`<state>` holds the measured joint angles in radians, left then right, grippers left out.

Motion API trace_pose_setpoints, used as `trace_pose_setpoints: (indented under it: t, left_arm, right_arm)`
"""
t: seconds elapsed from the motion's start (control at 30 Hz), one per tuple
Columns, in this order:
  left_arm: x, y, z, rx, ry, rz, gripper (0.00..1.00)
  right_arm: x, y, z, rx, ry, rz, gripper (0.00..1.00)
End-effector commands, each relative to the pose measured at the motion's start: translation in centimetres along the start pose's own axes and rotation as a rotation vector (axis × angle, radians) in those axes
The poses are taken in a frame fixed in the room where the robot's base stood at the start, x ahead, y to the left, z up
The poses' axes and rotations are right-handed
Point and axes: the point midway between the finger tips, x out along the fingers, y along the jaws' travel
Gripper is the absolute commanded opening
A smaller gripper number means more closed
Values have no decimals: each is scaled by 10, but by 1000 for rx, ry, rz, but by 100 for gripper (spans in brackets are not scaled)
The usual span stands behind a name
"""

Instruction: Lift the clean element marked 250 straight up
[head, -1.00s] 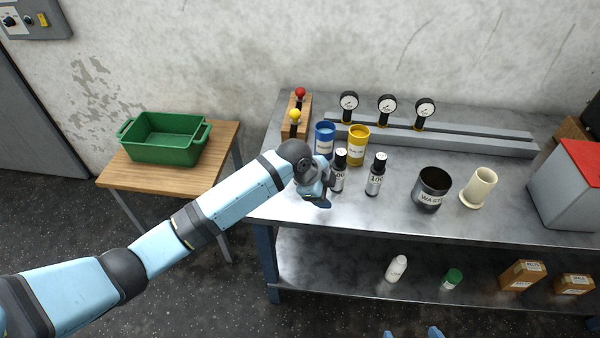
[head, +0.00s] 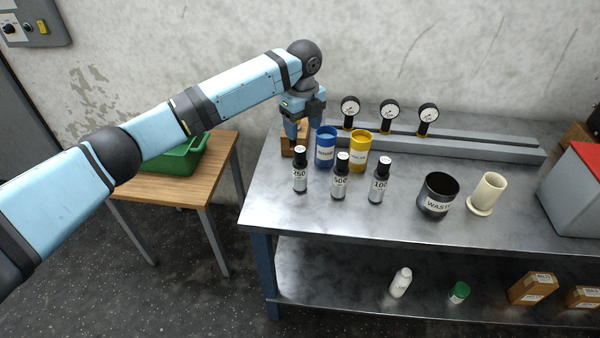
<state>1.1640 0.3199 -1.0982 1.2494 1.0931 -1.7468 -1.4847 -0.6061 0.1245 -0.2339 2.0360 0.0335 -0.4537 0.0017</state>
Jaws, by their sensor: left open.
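The element marked 250 (head: 300,174) is a dark cylinder with a black top and a pale label. It stands upright on the metal bench (head: 280,215), leftmost of a row with the elements marked 500 (head: 341,180) and 100 (head: 380,184). My left gripper (head: 302,130) is open, pointing down behind and above the 250 element, apart from it. It is over the wooden block (head: 289,152) and hides most of that block and its knobs. My right gripper is not in view.
Blue (head: 325,150) and yellow (head: 357,153) containers stand close behind the row. A black waste pot (head: 438,196) and a cream tube (head: 488,195) stand to the right. Several gauges line the back rail. The bench front is clear. A green crate (head: 180,160) sits on the wooden table.

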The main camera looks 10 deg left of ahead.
Motion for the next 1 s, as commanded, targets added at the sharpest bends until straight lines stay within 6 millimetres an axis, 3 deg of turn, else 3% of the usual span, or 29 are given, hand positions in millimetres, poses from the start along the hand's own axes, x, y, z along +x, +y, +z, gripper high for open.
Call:
trace_pose_setpoints:
  t: [0.1, 0.37, 0.7, 1.0]
  left_arm:
    - [23, 0, 0, -2, 1, 1, 63]
    - [44, 0, 1, -2, 0, -1, 63]
    - [88, 1, 8, -2, 0, -1, 63]
    - [92, 1, 8, -1, -1, -2, 60]
  right_arm:
    - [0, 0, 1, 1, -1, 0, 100]
    - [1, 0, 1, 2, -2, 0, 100]
    - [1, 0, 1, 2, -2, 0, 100]
    - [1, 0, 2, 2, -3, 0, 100]
